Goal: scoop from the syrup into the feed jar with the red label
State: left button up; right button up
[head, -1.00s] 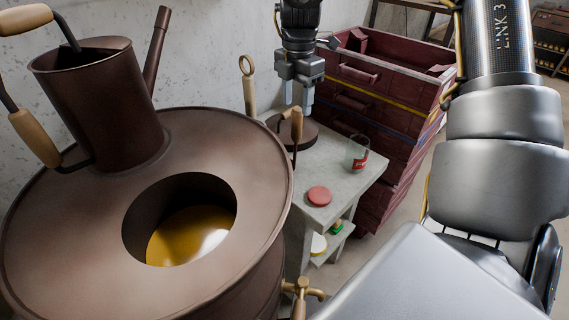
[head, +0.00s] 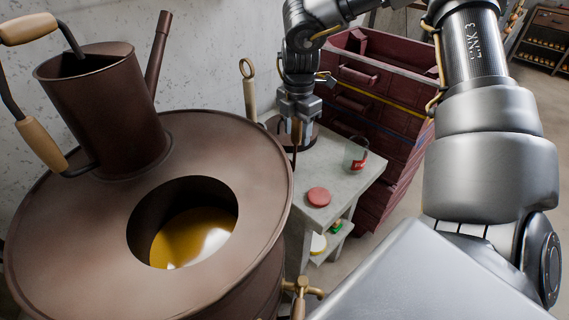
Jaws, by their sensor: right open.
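The syrup (head: 190,238) is a golden liquid seen through the round opening of a big brown drum (head: 75,260). The glass feed jar with the red label (head: 356,153) stands upright on a small grey table, with no lid on it. My left gripper is out of view.
A brown can (head: 100,110) with wooden grips stands on the drum. A red lid (head: 319,197) lies on the grey table (head: 340,187) in front of the jar. Dark red stacked boxes (head: 375,120) stand behind. A wooden ring-ended handle (head: 248,88) rises at the wall.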

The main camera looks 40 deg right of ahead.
jog(key=shift+c, duration=0.4)
grip_shut()
jog(key=shift+r, duration=0.1)
